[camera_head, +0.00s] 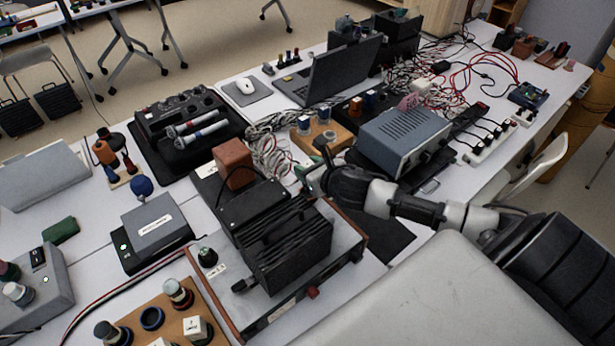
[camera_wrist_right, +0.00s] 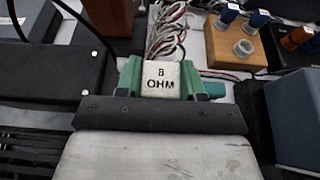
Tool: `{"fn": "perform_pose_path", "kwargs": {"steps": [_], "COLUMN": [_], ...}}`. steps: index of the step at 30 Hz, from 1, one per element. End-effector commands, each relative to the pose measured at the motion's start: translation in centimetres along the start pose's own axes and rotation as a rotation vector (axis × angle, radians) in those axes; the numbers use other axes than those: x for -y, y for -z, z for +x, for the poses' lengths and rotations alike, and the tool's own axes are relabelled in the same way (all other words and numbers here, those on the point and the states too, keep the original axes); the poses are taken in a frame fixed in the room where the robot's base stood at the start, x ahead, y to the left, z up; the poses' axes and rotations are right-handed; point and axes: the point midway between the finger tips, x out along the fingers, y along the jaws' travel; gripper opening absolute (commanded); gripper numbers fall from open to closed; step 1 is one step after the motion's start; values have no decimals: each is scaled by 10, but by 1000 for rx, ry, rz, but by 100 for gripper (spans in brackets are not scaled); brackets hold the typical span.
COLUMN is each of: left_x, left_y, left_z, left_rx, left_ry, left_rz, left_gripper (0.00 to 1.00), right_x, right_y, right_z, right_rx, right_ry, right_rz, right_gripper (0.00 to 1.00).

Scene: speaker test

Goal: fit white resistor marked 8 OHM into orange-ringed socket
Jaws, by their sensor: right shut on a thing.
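I cannot make the resistor out clearly in the head view. A wooden socket board (camera_head: 171,296) at the bottom left has a blue-ringed socket (camera_head: 152,318), a white block (camera_head: 197,328) and knob-like parts. I cannot clearly make out an orange-ringed socket. My left gripper is not in view.
The dark finned unit (camera_head: 287,245) and a reddish-brown block (camera_head: 233,163) stand left of my right gripper. A grey-blue instrument (camera_head: 404,135) is to its right. A wooden block (camera_head: 321,132) and tangled wires (camera_head: 268,152) lie behind. A grey box (camera_head: 154,226) stands left.

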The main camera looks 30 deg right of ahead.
Motion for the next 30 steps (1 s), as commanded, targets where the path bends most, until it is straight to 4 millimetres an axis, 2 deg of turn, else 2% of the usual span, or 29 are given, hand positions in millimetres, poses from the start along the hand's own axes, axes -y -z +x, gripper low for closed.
{"fn": "perform_pose_path", "kwargs": {"steps": [2,10,26,27,30], "left_x": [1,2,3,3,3], "left_y": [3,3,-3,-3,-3], "left_z": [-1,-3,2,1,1], "left_rx": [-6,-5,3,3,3], "left_ry": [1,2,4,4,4], "left_rz": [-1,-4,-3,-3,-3], "left_gripper": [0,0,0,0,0], "right_x": [0,0,0,0,0], "right_y": [2,35,44,43,43], "right_z": [4,18,22,21,21], "right_rx": [0,-2,0,0,-1], "right_ry": [0,0,-1,-1,-1], "right_rz": [2,4,0,0,0], "right_gripper": [13,13,13,44,59]}}
